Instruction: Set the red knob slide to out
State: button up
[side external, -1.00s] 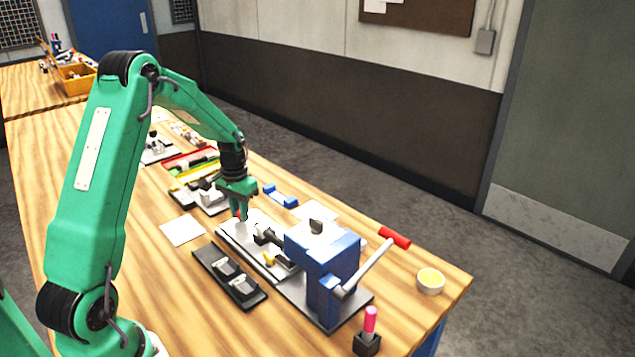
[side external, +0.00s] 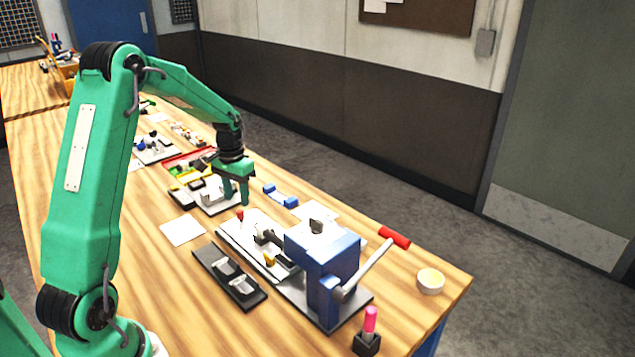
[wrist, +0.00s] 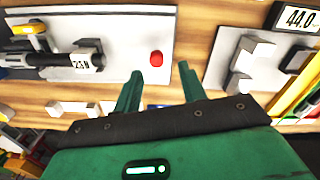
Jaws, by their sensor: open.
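The red knob (side external: 240,215) stands near the back-left end of a pale plate (side external: 229,234) in the side view. In the wrist view the red knob (wrist: 156,58) sits near the right end of the pale plate (wrist: 125,75), apart from the dark cylinder marked 250 (wrist: 85,62). My gripper (side external: 236,200) is open and empty, just behind and above the knob. In the wrist view the fingers of my gripper (wrist: 163,85) point toward the knob without touching it. Any slide track or position marking under the knob is too small to make out.
A blue clamp-like block (side external: 322,262) with a red-ended lever (side external: 394,238) stands at the plate's front end. A black tray (side external: 230,277) lies beside the plate. A blue handle-shaped piece (side external: 280,195) lies behind. A scale reading 44.0 (wrist: 298,18) is right in the wrist view.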

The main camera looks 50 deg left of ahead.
jog(key=shift+r, duration=1.35)
jog(key=shift+d+r, duration=0.35)
jog(key=shift+r, duration=0.05)
jog(key=s+d+r+m+t, duration=0.1)
jog(key=s+d+r+t, duration=0.1)
jog(key=s+d+r, duration=0.6)
jog(key=s+d+r+m+t, duration=0.1)
jog(key=s+d+r+t, duration=0.3)
jog(key=d, duration=0.6)
jog(key=s+d+m, duration=0.1)
jog(key=s+d, duration=0.4)
jog(key=s, duration=0.1)
jog(key=shift+s+d+r, duration=0.15)
jog(key=shift+s+r, duration=0.1)
jog(key=shift+r, duration=0.2)
